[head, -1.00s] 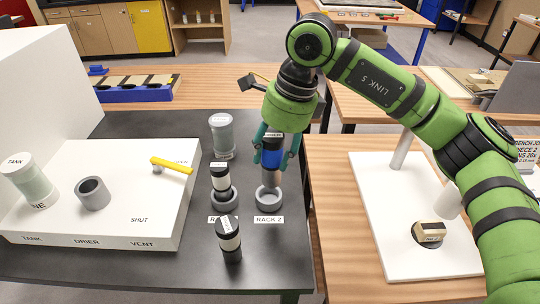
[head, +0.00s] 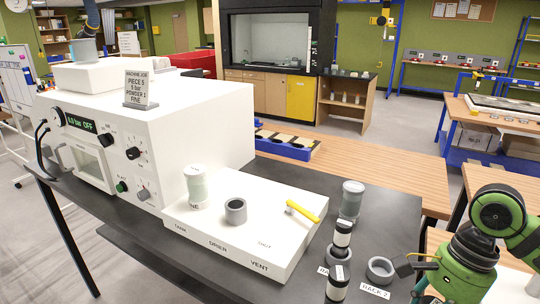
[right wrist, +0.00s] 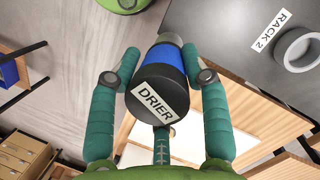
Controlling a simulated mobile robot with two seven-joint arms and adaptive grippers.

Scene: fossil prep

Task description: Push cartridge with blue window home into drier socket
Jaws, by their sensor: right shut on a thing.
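The cartridge with the blue window (right wrist: 172,75) is between the fingers of my right gripper (right wrist: 157,77), which is shut on it. Its black end cap, labelled DRIER, faces the wrist camera. In the head view my right gripper (head: 426,290) is at the bottom right edge, right of the rack, and I cannot make out the cartridge there. The drier socket (head: 236,211) is a grey, open, empty-looking ring on the white block (head: 215,232), above the DRIER label. My left gripper is not in view.
The pale tank cylinder (head: 196,187) stands left of the socket, and a yellow lever (head: 303,211) lies right of it. Rack 2's ring (head: 380,270) is empty. Black-and-white cartridges (head: 341,236) (head: 337,287) and a grey cylinder (head: 351,200) stand between block and gripper.

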